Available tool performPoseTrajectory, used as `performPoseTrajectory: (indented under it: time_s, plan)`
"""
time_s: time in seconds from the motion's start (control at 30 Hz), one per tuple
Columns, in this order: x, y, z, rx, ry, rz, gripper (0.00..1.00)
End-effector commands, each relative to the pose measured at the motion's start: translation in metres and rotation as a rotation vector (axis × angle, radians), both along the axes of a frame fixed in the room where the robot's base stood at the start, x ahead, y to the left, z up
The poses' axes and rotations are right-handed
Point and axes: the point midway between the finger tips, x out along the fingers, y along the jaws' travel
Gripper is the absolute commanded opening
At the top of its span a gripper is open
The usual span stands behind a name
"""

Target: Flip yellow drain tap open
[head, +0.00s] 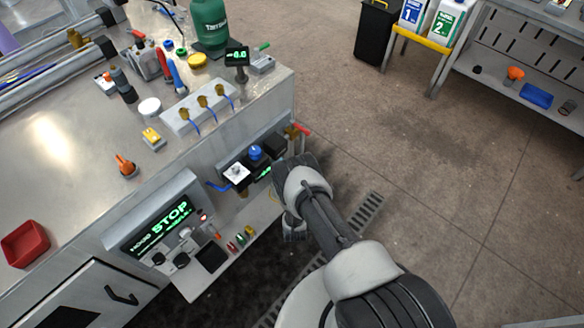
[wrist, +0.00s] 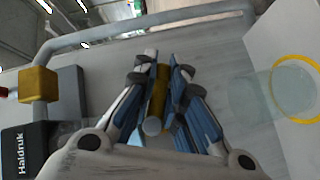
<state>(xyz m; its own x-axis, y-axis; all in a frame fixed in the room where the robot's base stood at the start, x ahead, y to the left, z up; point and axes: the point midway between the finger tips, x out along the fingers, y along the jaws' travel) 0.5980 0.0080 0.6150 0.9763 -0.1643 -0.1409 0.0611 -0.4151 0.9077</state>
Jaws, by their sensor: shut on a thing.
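The yellow drain tap's handle (wrist: 159,90) shows in the wrist view as a narrow yellow bar with a pale round end. It lies lengthwise between the two blue-grey fingers of my gripper (wrist: 160,85), which are shut on it. The pipe behind it is only partly visible. In the head view my wrist and gripper (head: 293,228) are low beside the front of the machine cabinet. My own arm hides the fingertips and the tap there.
A grey pipe with a brass block (wrist: 38,85) and a dark box marked Haldruk (wrist: 28,148) are left in the wrist view. A yellow ring (wrist: 296,88) is at right.

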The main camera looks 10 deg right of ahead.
Motion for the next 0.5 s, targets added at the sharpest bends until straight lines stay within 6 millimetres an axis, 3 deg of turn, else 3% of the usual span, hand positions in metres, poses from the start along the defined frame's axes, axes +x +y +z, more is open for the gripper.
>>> performPoseTrajectory:
  time_s: [0.5]
  plan:
    - [-0.006, 0.008, -0.014, 0.398, 0.289, -0.003, 0.00]
